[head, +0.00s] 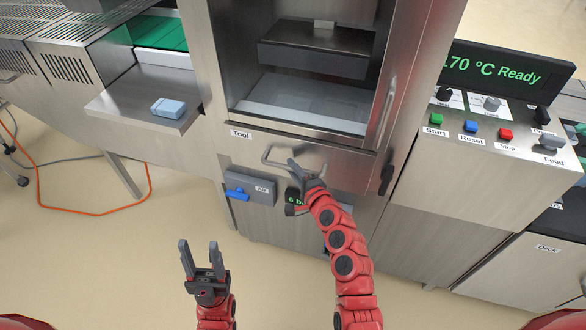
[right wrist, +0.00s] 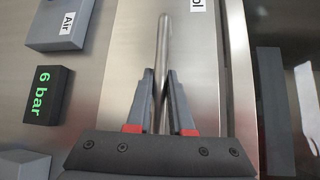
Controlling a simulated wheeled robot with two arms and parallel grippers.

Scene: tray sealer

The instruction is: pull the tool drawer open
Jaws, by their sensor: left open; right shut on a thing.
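The tool drawer's steel front (head: 341,166), with its "Tool" label (head: 241,134), sits below the sealing chamber in the head view and looks flush with the cabinet. Its bar handle (head: 268,156) runs across the front. My right gripper (head: 297,165) is shut on the handle towards its right part. In the right wrist view the handle (right wrist: 164,45) passes between the two fingers of the gripper (right wrist: 160,75). The gripper hides part of the handle in the head view. My left gripper (head: 199,246) is open and empty, low in front of the machine, apart from everything.
Below the drawer are a grey air box (head: 258,190) with a blue lever (head: 237,194) and a "6 bar" display (head: 294,197). A dark latch handle (head: 386,180) is on the right. A shelf (head: 113,104) holds a pale blue block (head: 168,107). Floor at left is mostly clear.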

